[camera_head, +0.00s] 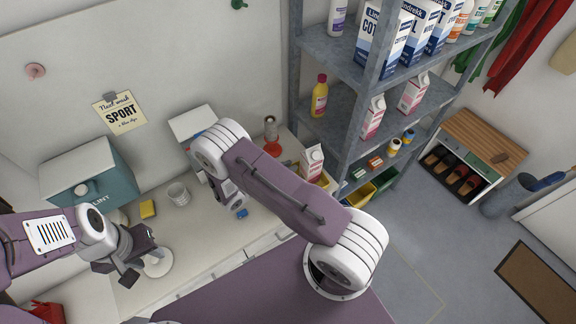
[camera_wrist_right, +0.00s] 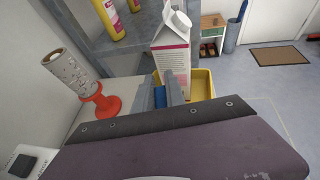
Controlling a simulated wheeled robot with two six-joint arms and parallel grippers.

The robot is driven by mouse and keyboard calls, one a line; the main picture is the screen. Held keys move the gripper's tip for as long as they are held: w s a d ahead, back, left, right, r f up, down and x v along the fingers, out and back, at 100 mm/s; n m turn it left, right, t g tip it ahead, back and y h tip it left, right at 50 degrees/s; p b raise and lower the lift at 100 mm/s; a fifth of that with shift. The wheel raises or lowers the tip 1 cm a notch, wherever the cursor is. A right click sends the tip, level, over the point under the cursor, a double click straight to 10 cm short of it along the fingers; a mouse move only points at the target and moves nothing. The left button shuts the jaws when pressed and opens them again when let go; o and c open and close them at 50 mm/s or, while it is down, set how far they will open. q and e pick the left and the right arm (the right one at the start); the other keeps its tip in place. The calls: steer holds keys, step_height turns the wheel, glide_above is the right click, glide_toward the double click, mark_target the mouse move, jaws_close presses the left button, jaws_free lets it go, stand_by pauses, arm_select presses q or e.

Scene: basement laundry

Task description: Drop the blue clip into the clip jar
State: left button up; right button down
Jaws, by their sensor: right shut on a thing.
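The blue clip (camera_head: 242,214) is in my right gripper (camera_head: 237,206), above the pale counter. In the right wrist view the blue clip (camera_wrist_right: 160,97) sits between the grey fingers of the right gripper (camera_wrist_right: 168,95), which is shut on it. A small whitish jar (camera_head: 179,194), which looks like the clip jar, stands on the counter to the left of the right gripper. The right gripper is apart from the jar. My left gripper (camera_head: 128,270) hangs low over the counter's left part, in front of a white round stand; its fingertips are unclear.
A yellow sponge (camera_head: 148,209) and a teal lint box (camera_head: 95,180) are left of the jar. A pink-white carton (camera_head: 312,163) stands right of the right gripper, beside a grey shelf (camera_head: 350,75). A red-based roller (camera_head: 271,130) stands behind. The counter just before the jar is clear.

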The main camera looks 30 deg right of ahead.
steer(key=shift+f, duration=0.15)
steer(key=c, duration=1.3)
jaws_free()
steer(key=shift+w+d, duration=0.1)
steer(key=b+v, duration=0.3)
steer(key=v, duration=0.6)
